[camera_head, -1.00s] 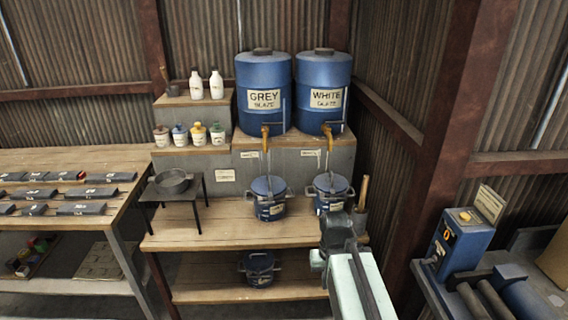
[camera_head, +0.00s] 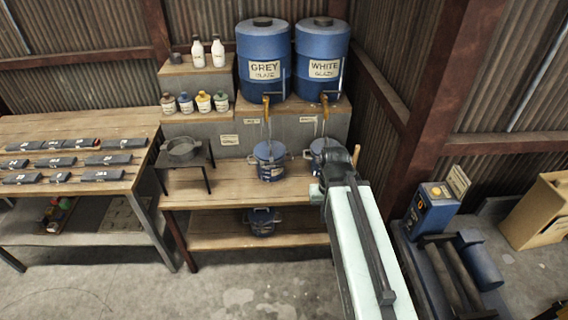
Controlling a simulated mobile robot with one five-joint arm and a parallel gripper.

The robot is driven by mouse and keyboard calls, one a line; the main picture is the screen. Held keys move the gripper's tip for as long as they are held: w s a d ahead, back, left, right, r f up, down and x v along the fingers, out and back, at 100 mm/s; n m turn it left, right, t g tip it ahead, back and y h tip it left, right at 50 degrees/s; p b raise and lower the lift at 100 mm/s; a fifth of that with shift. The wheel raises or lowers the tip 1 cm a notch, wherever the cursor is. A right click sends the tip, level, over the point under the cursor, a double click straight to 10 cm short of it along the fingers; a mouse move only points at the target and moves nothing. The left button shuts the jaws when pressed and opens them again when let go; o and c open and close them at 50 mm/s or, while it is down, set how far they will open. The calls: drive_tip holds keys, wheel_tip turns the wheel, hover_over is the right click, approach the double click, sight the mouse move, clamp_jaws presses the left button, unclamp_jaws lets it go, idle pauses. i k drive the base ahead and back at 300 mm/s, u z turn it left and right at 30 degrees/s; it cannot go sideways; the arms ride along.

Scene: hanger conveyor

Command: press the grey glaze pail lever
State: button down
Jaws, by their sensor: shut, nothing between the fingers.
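The blue drum labelled GREY GLAZE (camera_head: 264,45) stands at the back on a grey step. An orange-brown tap (camera_head: 267,101) sticks out at its base, with a thin grey bar (camera_head: 285,82) beside it; which part is the lever is too small to tell. A blue pot (camera_head: 270,160) with side handles stands below that tap on the wooden bench. The WHITE GLAZE drum (camera_head: 322,45) stands to its right, with its own tap and a partly covered blue pot below. My arm reaches up from the bottom right and ends in a dark joint before that pot; my gripper's fingers do not show.
Several bottles and jars stand on steps left of the drums. A small dark stand (camera_head: 183,160) bears a grey bowl. A table (camera_head: 75,180) with dark blocks is at left. A blue machine (camera_head: 432,210) and cardboard box (camera_head: 540,215) are at right. Floor in front is clear.

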sight(271, 159)
drive_tip(key=k, duration=0.4)
drive_tip(key=u, duration=0.5)
drive_tip(key=i, duration=1.45)
drive_tip(key=u, duration=1.3)
